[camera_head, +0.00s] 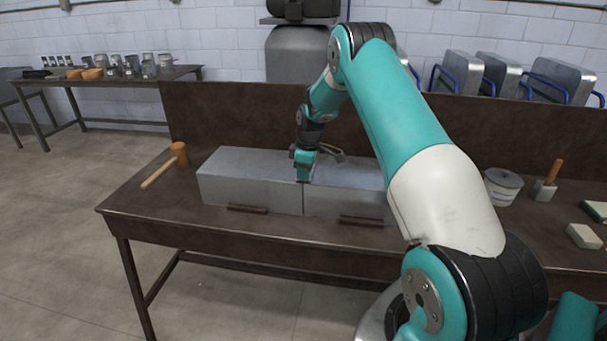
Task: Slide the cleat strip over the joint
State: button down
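Two grey sheet-metal duct sections, the left one (245,182) and the right one (345,200), lie end to end on the brown workbench (150,218). Their joint (303,200) shows as a thin vertical line on the front face. My gripper (304,179) points down at the top of the duct, right over the joint. Its teal fingertips are at or very near the top front edge; I cannot tell whether they touch. The fingers look close together, but the gap is too small to read. I cannot make out a separate cleat strip; it may be hidden at the fingers.
Two dark bars, left (247,208) and right (362,221), lie along the duct's front. A mallet (172,162) lies on the left. A grey tub (502,185), a wooden-handled tool (546,187) and a pale block (584,236) are on the right. A back panel (230,118) rises behind.

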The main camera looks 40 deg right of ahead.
jog(key=c, duration=1.3)
grip_release()
jog(key=r+b, duration=0.1)
jog(key=r, duration=0.4)
jog(key=s+r+b, duration=0.1)
jog(key=r, duration=0.5)
jog(key=d+r+b, duration=0.1)
jog(key=r, duration=0.5)
jog(key=shift+s+d+r, duration=0.1)
jog(key=shift+s+r, duration=0.05)
jog(key=shift+s, duration=0.2)
